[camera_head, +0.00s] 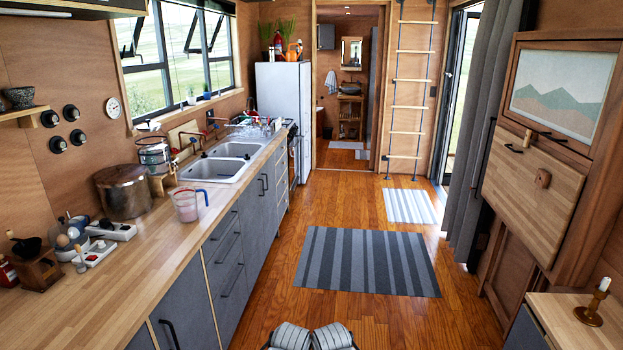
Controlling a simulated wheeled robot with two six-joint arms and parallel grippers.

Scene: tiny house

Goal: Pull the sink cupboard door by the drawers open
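The sink (222,162) is set in the wooden counter on the left. Below it are two grey sink cupboard doors with upright black handles close together. The nearer door (250,210) adjoins a stack of grey drawers (226,262) with bar handles. The farther door (269,192) adjoins another narrow stack of drawers (282,182). Both sink doors look shut and flush with the cabinet front. Neither of my grippers can be made out in the head view.
A measuring jug (186,205) and a steel pot (124,192) stand on the counter. A striped rug (366,260) lies on the open wooden floor. A wooden cabinet (532,195) stands on the right. A white fridge (284,90) stands beyond the counter.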

